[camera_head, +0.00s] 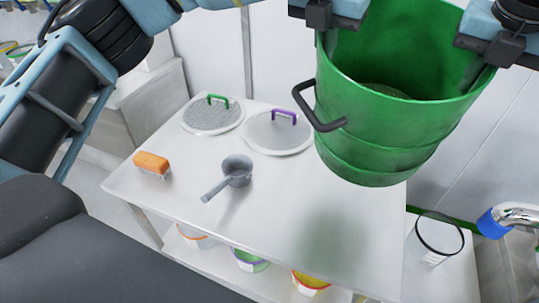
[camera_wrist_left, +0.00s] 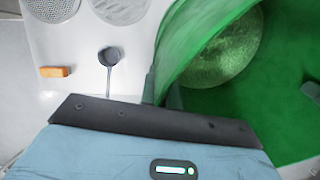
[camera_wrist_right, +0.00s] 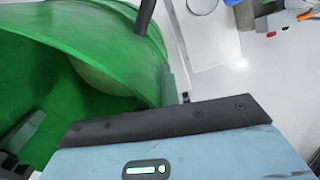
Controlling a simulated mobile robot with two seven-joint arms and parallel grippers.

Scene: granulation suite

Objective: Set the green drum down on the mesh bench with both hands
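The green drum (camera_head: 375,130) hangs in the air, roughly upright, over the right part of the white mesh bench (camera_head: 280,210). Its shadow falls on the bench top below. A dark handle (camera_head: 317,110) hangs on its near left side, and pale grainy material (camera_head: 385,90) shows at its bottom. My left gripper (camera_head: 328,38) is shut on the left rim, and my right gripper (camera_head: 484,75) is shut on the right rim. The drum wall (camera_wrist_left: 205,50) shows between the left fingers in the left wrist view. The right wrist view shows the opposite wall (camera_wrist_right: 110,40).
On the bench lie a green-handled mesh disc (camera_head: 213,117), a purple-handled mesh disc (camera_head: 278,133), an orange brush (camera_head: 151,163) and a grey scoop (camera_head: 237,172). The front right of the bench top is clear. A clear container (camera_head: 435,238) stands right of the bench; tubs sit underneath.

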